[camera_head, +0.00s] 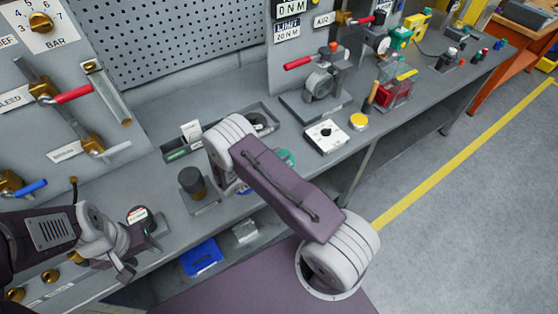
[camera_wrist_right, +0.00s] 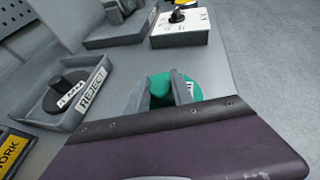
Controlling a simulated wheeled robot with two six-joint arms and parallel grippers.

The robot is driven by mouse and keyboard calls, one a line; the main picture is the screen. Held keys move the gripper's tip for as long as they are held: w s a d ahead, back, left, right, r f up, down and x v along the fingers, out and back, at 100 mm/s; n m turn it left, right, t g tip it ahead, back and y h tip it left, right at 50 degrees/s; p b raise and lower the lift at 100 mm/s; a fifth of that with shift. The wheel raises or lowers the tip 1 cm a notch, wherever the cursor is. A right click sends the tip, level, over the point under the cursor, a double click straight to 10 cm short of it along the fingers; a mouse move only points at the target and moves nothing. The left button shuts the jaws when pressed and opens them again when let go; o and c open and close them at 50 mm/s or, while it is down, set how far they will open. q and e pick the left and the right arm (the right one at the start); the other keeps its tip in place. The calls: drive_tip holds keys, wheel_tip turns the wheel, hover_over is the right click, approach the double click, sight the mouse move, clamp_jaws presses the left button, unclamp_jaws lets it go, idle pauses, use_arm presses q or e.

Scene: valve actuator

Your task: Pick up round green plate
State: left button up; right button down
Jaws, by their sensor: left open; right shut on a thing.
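The round green plate (camera_wrist_right: 196,91) shows in the right wrist view, between and beyond the fingers of my right gripper (camera_wrist_right: 160,92). The fingers are shut on it, over the grey bench. In the head view a bit of the green plate (camera_head: 287,157) shows at the edge of my right arm, which hides the rest and the right gripper. My left gripper (camera_head: 136,256) is at the lower left in the head view, open and near the bench's front edge.
A reject tray (camera_wrist_right: 75,95) with a black part stands left of the plate. A white box with a black knob (camera_head: 326,136) and a yellow button (camera_head: 359,121) lie to the right. A dark cylinder on a base (camera_head: 193,184) stands nearby. A blue bin (camera_head: 202,256) is below the bench.

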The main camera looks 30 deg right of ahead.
sight(279, 155)
drive_tip(key=shift+w+r, duration=0.1)
drive_tip(key=shift+r, duration=0.5)
wheel_tip(279, 155, up, 3)
drive_tip(key=shift+r+b, duration=0.1)
drive_tip(key=shift+b, duration=0.3)
drive_tip(key=s+d+r, duration=0.1)
drive_tip(key=s+r, duration=0.2)
drive_tip(key=s, duration=0.2)
drive_tip(key=s+d+r+b, duration=0.1)
drive_tip(key=s+d+r, duration=0.1)
drive_tip(key=s, duration=0.4)
drive_tip(key=shift+s+d+r, duration=0.15)
drive_tip(key=shift+d+r, duration=0.1)
drive_tip(key=shift+r, duration=0.6)
drive_tip(key=shift+a, duration=0.1)
